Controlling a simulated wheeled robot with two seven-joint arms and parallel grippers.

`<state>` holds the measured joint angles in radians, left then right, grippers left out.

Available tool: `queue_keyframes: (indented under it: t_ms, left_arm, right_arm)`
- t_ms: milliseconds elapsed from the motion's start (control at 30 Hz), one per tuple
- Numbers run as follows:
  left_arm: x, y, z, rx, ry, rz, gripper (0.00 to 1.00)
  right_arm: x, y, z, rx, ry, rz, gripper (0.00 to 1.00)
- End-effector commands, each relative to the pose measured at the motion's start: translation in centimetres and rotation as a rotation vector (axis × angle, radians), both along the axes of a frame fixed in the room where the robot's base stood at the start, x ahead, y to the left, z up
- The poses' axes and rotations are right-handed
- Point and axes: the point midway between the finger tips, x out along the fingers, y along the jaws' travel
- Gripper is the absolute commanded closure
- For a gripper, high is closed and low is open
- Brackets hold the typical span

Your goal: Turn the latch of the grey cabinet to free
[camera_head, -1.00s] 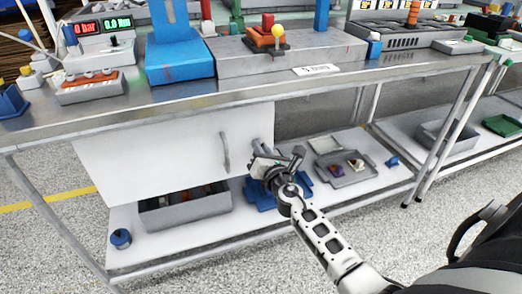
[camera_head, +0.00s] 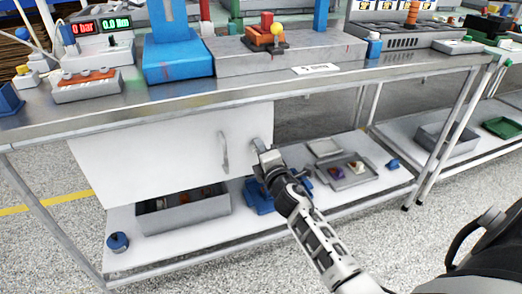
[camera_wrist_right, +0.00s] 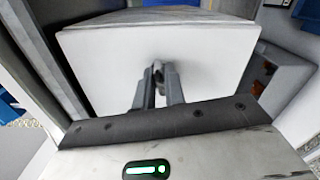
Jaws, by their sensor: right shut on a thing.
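The grey cabinet (camera_head: 150,165) hangs under the bench top, with a pale front and a vertical bar handle (camera_head: 224,152). Its latch (camera_head: 257,143) is at the right end of the front, mostly hidden by my right gripper in the head view. My right gripper (camera_head: 264,156) is at the latch. In the right wrist view, its two fingers (camera_wrist_right: 158,88) are closed together on the small grey latch (camera_wrist_right: 158,68) in front of the pale panel (camera_wrist_right: 215,62). The latch's exact angle is hard to tell. My left gripper is not in view.
Below the cabinet, a grey open bin (camera_head: 185,212) and a blue knob-like part (camera_head: 118,241) are on the lower shelf. Blue parts (camera_head: 258,197) and a grey tray (camera_head: 349,172) lie near my right arm. The bench top (camera_head: 230,92) overhangs the cabinet.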

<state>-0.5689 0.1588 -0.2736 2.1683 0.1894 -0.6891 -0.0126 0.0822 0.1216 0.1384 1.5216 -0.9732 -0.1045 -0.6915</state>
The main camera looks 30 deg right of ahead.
Motion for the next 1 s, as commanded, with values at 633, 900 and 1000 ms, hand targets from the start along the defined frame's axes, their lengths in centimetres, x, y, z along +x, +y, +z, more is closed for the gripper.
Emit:
queue_keyframes:
  t_ms: [633, 900, 1000]
  left_arm:
    - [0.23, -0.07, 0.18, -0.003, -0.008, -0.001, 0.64]
    - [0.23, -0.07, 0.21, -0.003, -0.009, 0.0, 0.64]
    - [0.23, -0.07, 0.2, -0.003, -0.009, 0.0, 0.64]
  right_arm:
    - [0.01, -0.02, -0.07, 0.211, -0.051, 0.0, 1.0]
    - [0.01, -0.02, -0.07, 0.214, -0.051, 0.0, 1.0]
    - [0.01, -0.02, -0.07, 0.214, -0.051, 0.0, 0.8]
